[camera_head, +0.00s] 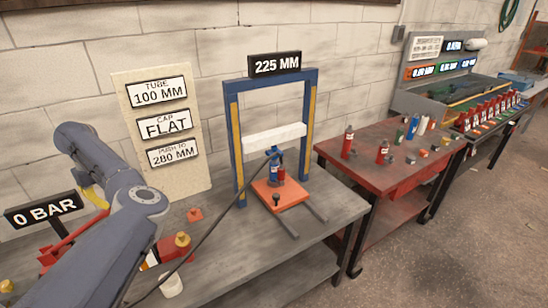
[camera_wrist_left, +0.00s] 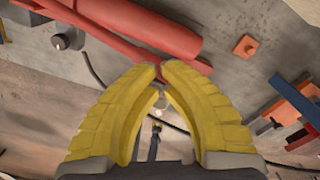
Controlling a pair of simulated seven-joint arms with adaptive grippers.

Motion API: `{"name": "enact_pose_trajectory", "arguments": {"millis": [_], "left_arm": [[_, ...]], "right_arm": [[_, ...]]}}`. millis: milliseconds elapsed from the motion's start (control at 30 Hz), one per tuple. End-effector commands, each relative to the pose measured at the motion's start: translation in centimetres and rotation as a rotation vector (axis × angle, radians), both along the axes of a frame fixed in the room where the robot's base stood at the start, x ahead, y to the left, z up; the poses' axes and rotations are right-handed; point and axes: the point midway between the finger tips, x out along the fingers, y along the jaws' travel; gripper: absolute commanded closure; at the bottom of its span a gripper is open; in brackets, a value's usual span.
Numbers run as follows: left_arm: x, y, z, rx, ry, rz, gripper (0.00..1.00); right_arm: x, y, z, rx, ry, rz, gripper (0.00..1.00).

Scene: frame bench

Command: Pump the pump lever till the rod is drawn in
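The red pump lever (camera_head: 84,229) slants up from the red hand pump at the bench's left end. In the left wrist view the red lever bar (camera_wrist_left: 98,34) runs beside a thicker red cylinder (camera_wrist_left: 165,25) to the fingertips. My left gripper (camera_head: 96,196) is by the lever's upper end, partly hidden by my arm. Its yellow fingers (camera_wrist_left: 159,68) converge with tips close together; whether the lever is between them is unclear. The blue press frame (camera_head: 234,135) holds a white crossbar (camera_head: 274,138) above a blue jack (camera_head: 274,168). My right gripper is not in view.
Signs read "0 BAR" (camera_head: 44,210) and "225 MM" (camera_head: 274,64); a board (camera_head: 200,130) says "push to 280 mm". A black hose (camera_head: 212,232) crosses the grey bench. A red cylinder (camera_head: 172,247) lies near my arm. A red table (camera_head: 400,170) stands at right.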

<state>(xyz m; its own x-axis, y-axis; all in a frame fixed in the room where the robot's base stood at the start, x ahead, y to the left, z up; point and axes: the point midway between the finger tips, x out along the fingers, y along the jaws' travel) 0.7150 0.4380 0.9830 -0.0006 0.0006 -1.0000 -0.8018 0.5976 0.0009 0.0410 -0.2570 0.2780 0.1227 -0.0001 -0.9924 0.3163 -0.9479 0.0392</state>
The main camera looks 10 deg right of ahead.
Motion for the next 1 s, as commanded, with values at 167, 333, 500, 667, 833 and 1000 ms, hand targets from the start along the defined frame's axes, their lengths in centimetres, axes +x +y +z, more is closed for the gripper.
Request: {"name": "enact_pose_trajectory", "arguments": {"millis": [167, 333, 500, 667, 833, 1000], "left_arm": [[0.0, 0.0, 0.0, 0.000, 0.000, 0.000, 1.00], [-0.1, 0.0, -0.6, 0.000, 0.002, -0.001, 1.00], [-0.1, 0.1, -2.1, 0.001, 0.003, 0.000, 1.00], [-0.1, 0.1, -3.6, 0.000, 0.004, 0.000, 1.00], [-0.1, 0.1, -5.1, 0.001, 0.003, 0.001, 1.00], [-0.1, 0.1, -6.7, 0.001, 0.003, 0.000, 1.00]], "right_arm": [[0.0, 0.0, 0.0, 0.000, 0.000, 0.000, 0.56], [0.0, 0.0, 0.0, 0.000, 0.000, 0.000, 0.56], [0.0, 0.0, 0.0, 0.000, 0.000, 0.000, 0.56], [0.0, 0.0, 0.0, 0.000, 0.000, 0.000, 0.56], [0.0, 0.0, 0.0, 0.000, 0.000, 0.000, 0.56], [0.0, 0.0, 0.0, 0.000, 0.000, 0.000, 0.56]]}}
